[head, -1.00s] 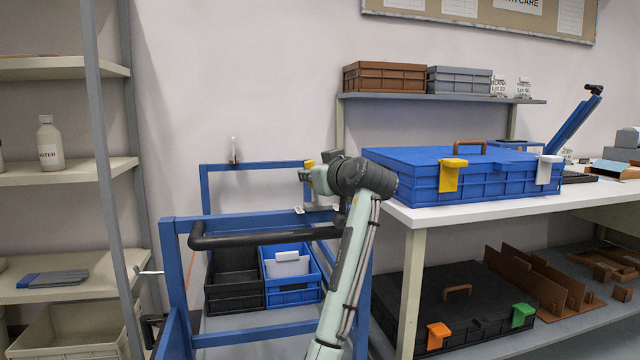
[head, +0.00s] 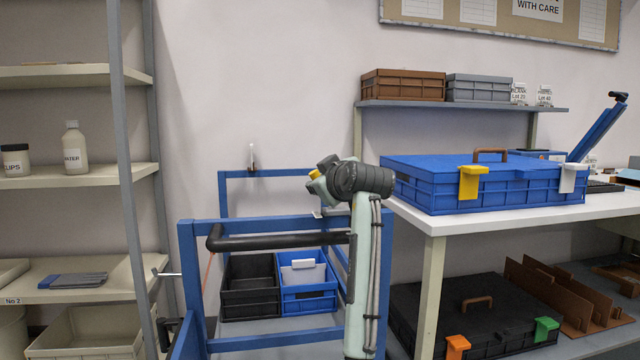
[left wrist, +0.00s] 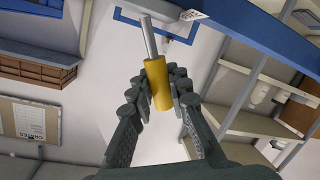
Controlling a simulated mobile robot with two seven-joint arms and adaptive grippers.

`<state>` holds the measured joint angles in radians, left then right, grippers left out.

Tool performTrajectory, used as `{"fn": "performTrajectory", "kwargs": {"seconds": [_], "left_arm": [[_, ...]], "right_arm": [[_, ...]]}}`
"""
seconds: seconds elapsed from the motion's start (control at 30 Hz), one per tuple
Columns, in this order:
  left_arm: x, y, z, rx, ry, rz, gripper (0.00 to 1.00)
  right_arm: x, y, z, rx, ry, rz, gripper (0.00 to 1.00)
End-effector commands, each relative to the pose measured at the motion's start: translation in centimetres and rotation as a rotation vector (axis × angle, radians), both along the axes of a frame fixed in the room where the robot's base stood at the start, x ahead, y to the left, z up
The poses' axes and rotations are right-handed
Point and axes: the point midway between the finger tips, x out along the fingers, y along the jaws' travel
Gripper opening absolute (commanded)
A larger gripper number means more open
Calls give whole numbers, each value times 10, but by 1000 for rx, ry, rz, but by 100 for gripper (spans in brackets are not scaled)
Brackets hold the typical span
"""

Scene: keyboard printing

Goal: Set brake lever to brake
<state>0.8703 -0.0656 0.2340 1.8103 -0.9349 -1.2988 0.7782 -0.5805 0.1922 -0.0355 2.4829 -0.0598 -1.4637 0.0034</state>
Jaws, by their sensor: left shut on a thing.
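The brake lever is a yellow handle (left wrist: 158,84) on a thin metal rod that runs up to the cart's blue frame in the left wrist view. My left gripper (left wrist: 156,80) has its fingers closed on both sides of the yellow handle. In the head view only a bit of the yellow handle (head: 314,175) shows beside my left gripper (head: 325,178), above the right part of the blue cart (head: 285,226). The lever leans to the left there. My wrist hides most of it. My right gripper is not in view.
A black push bar (head: 275,242) crosses the cart's front. Black and blue bins (head: 306,287) sit inside it. A white table (head: 440,221) with a blue crate (head: 430,190) stands close on the right, and a beige shelf rack (head: 110,178) on the left.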

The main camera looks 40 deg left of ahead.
Motion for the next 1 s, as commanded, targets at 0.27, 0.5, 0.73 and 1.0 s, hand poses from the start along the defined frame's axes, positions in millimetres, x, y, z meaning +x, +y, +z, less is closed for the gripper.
{"fn": "performTrajectory", "kwargs": {"seconds": [0.27, 0.5, 0.73, 1.0], "left_arm": [[-1, 1, 0, -3, -1, 2, 32], [0, 0, 0, -1, 0, 2, 39], [-5, -8, 2, -2, -1, -1, 39], [-34, -52, 12, -4, -3, -2, 39]], "right_arm": [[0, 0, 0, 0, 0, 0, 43], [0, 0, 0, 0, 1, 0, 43], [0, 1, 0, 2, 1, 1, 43], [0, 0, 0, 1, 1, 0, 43]]}}
